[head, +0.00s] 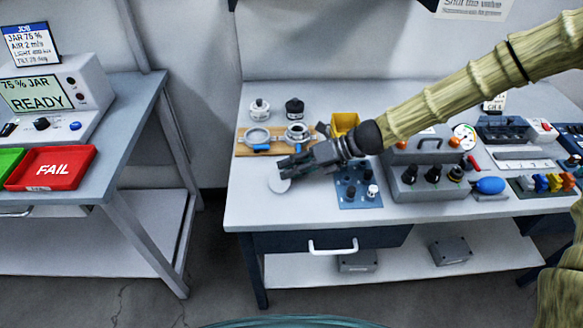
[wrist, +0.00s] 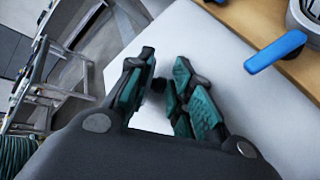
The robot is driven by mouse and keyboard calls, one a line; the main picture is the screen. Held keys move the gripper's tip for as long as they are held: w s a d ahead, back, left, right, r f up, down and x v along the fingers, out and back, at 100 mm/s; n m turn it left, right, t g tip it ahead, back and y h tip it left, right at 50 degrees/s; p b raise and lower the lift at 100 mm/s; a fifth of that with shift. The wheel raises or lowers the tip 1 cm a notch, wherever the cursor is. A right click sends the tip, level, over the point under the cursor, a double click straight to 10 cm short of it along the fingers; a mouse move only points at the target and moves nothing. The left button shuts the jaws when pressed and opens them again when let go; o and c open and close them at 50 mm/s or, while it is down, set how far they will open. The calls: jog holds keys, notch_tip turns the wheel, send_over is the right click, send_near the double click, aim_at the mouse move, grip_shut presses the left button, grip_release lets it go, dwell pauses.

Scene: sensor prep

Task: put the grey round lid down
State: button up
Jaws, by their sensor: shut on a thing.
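The grey round lid (head: 279,184) shows in the head view as a small pale disc at my fingertips, over the left front part of the white bench. My gripper (head: 286,168) reaches in from the right and is shut on the lid. In the wrist view a small dark knob (wrist: 158,85) sits between the fingertips of my gripper (wrist: 164,72). The disc below it blends with the white surface there. I cannot tell whether the lid touches the bench or hangs just above it.
A wooden board (head: 244,150) with metal ring parts and blue handles lies just behind my gripper. A blue mat (head: 350,201) with small black parts is to the right. A grey valve box (head: 425,187) stands further right. The bench front left is clear.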

jog(key=shift+f, duration=0.1)
jog(key=o, duration=0.5)
jog(key=shift+d, duration=0.15)
jog(key=v, duration=1.2)
dwell(0.4)
